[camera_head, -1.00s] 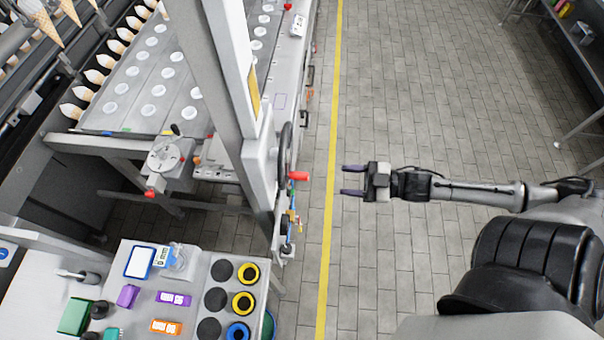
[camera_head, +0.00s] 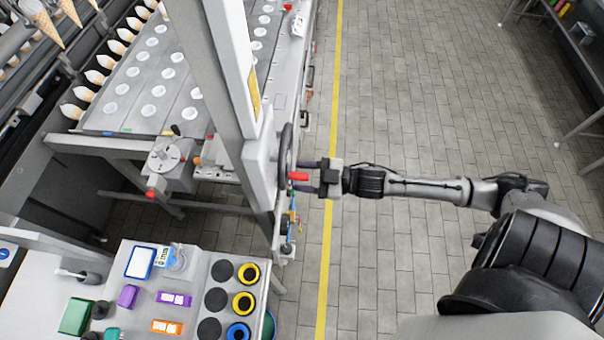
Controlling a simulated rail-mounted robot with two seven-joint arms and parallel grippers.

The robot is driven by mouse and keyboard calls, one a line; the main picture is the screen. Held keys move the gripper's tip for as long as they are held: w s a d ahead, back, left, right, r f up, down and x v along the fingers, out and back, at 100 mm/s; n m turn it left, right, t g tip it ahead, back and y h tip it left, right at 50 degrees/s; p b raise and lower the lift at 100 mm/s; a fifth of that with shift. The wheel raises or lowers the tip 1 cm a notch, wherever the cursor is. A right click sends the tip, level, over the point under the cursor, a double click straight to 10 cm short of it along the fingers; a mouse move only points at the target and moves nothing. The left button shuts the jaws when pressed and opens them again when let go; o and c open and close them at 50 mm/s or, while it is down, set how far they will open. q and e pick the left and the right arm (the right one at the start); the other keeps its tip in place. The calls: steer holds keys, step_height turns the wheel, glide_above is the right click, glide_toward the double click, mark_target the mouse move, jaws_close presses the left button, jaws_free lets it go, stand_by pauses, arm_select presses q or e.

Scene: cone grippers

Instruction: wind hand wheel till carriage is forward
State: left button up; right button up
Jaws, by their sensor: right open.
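The hand wheel (camera_head: 285,150) is a dark rim seen nearly edge-on, on the right side of the grey machine column (camera_head: 262,165). Its red handle (camera_head: 298,176) sticks out to the right. My right gripper (camera_head: 306,177) is open and points left, with one finger on the far side and one on the near side of the red handle. The handle lies between the fingers; I cannot tell whether they touch it. I cannot single out the carriage for certain. My left gripper is out of the frame.
A bench (camera_head: 225,262) with black and yellow rings and small coloured boxes stands at the lower left. A conveyor (camera_head: 150,85) with white discs and cones runs behind the column.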

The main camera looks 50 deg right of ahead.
steer(key=shift+w+a, duration=0.15)
steer(key=shift+w, duration=0.05)
jaws_close()
stand_by(0.5)
